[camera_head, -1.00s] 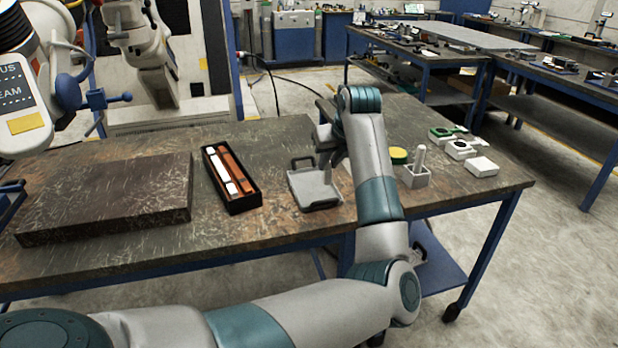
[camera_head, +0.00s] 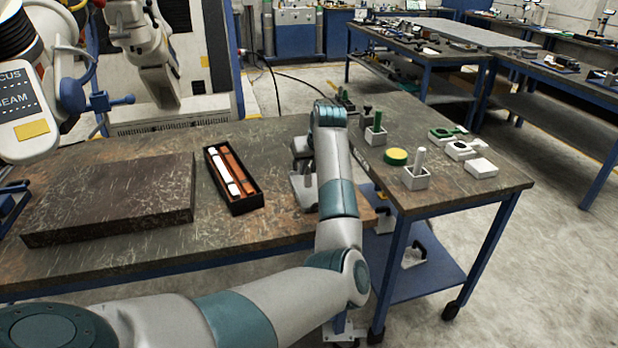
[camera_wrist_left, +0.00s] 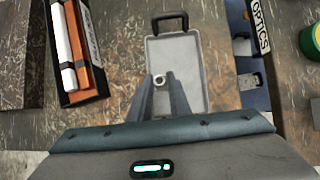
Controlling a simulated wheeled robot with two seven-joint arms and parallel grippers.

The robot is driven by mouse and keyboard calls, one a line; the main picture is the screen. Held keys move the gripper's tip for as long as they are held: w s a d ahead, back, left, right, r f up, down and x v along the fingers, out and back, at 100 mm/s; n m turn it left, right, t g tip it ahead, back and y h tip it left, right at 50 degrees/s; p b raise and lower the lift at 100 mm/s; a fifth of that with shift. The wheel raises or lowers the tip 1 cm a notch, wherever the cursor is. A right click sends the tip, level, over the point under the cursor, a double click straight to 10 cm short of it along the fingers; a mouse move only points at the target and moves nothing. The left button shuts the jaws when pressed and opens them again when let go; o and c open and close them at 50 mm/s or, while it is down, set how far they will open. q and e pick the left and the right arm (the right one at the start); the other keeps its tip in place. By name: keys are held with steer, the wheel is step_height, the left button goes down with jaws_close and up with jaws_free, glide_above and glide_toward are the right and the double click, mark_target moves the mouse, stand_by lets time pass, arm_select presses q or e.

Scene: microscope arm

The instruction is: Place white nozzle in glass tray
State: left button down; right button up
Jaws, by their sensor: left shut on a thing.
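The tray (camera_wrist_left: 194,52), pale grey and shallow with a dark handle at its far end, lies on the worn table. In the head view my left arm hides most of it, and only its left part (camera_head: 305,196) shows. My left gripper (camera_wrist_left: 163,80) is over the tray and shut on the white nozzle (camera_wrist_left: 160,78), which shows as a small pale ring between the fingertips. The height of the nozzle above the tray is hard to tell. My right gripper is not in view.
A black box (camera_head: 243,206) with white and orange bars lies left of the tray. A thick dark slab (camera_head: 110,195) lies farther left.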

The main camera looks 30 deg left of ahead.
mark_target(309, 176)
arm_select(q)
step_height(309, 176, down, 3)
steer(key=shift+r+p, duration=0.1)
steer(key=shift+p, duration=0.35)
steer(key=shift+f, duration=0.5)
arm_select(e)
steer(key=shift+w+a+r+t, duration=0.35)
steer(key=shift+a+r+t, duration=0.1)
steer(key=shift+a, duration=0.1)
arm_select(q)
steer(key=shift+f, duration=0.15)
steer(key=c, duration=1.6)
jaws_free()
steer(key=shift+c, duration=0.2)
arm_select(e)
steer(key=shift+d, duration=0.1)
arm_select(q)
steer(key=shift+r, duration=0.25)
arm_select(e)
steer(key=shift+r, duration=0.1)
